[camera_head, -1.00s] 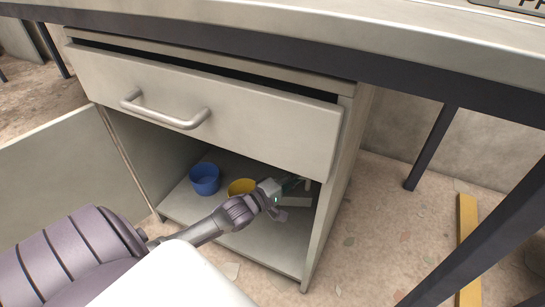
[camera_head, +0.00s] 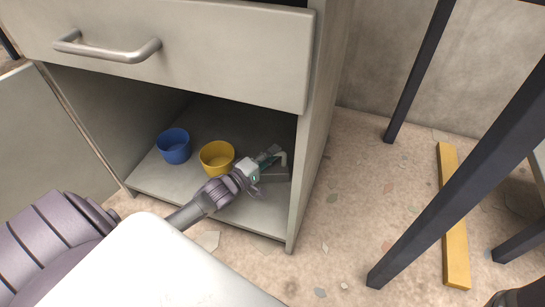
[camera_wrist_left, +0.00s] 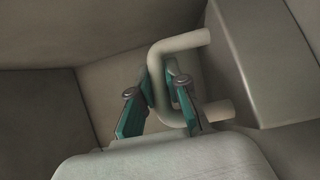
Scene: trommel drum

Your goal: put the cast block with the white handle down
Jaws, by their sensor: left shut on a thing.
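The cast block (camera_head: 276,174) is a grey block inside the open cabinet, at the right of its floor near the side wall. Its white handle (camera_head: 284,158) is a pale bent bar. In the left wrist view the handle (camera_wrist_left: 182,44) stands out from the side of the block (camera_wrist_left: 262,60). My left gripper (camera_head: 268,156) reaches into the cabinet. Its teal fingers (camera_wrist_left: 160,82) are shut on the handle. The block looks at or very near the cabinet floor (camera_head: 225,207), but its underside is hidden. My right gripper is not in view.
A blue cup (camera_head: 174,146) and a yellow cup (camera_head: 217,157) stand on the cabinet floor left of the block. The drawer (camera_head: 200,55) is above the opening. The cabinet door (camera_head: 50,140) is open at left. A yellow bar (camera_head: 453,215) lies on the ground at right.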

